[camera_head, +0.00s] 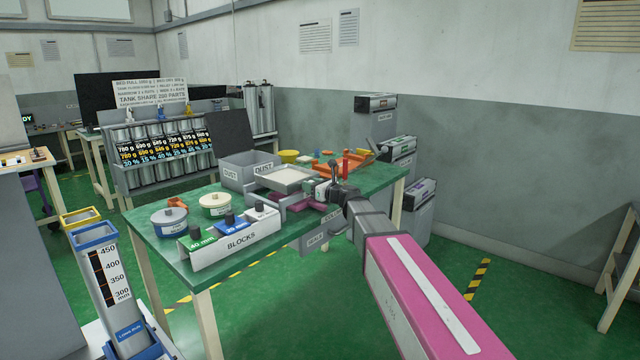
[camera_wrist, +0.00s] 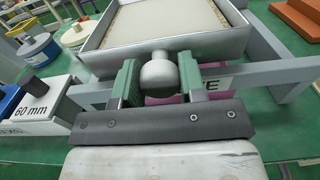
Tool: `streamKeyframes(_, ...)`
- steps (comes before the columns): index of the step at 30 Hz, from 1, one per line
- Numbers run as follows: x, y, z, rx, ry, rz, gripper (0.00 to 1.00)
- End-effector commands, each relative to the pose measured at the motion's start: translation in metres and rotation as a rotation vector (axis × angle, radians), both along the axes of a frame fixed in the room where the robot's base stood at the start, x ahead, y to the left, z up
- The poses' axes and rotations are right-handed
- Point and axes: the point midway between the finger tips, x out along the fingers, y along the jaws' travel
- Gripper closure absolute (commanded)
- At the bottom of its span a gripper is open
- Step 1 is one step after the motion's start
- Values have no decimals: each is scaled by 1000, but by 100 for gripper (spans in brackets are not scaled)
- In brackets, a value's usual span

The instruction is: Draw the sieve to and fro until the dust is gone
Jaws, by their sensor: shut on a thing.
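The sieve (camera_head: 287,180) is a shallow square tray with pale walls on a grey frame on the green table. In the wrist view the sieve (camera_wrist: 98,35) fills the top middle, with a smooth pale beige surface inside and a grainy strip along its far and side edges. My gripper (camera_wrist: 155,85) is shut on the sieve's round grey knob (camera_wrist: 158,75), one green-padded finger on each side. In the head view my gripper (camera_head: 322,190) is at the sieve's near right side. A grey bin labelled DUST (camera_head: 240,172) stands behind and left of the sieve.
A rail (camera_wrist: 265,75) runs beside the knob. Lidded round tins (camera_head: 170,222), a BLOCKS holder (camera_head: 237,241) and an orange tray (camera_head: 341,165) share the table (camera_head: 185,262).

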Motion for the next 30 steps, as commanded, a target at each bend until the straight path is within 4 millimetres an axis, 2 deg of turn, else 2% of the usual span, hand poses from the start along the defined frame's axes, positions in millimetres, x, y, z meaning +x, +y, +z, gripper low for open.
streamKeyframes(2, -10, 6, 0, 0, 0, 1, 100)
streamKeyframes(10, -9, 6, 0, -1, 1, -1, 100)
streamKeyframes(11, -9, 6, 0, -1, 1, -1, 59)
streamKeyframes(12, -9, 6, 0, -1, 1, -1, 46)
streamKeyframes(13, -9, 6, 0, -1, 1, -1, 37)
streamKeyframes(23, -10, 5, 0, 0, 0, -1, 37)
streamKeyframes(26, -16, -2, 0, 0, 0, -2, 37)
streamKeyframes(30, -31, -20, 0, -1, 1, -3, 37)
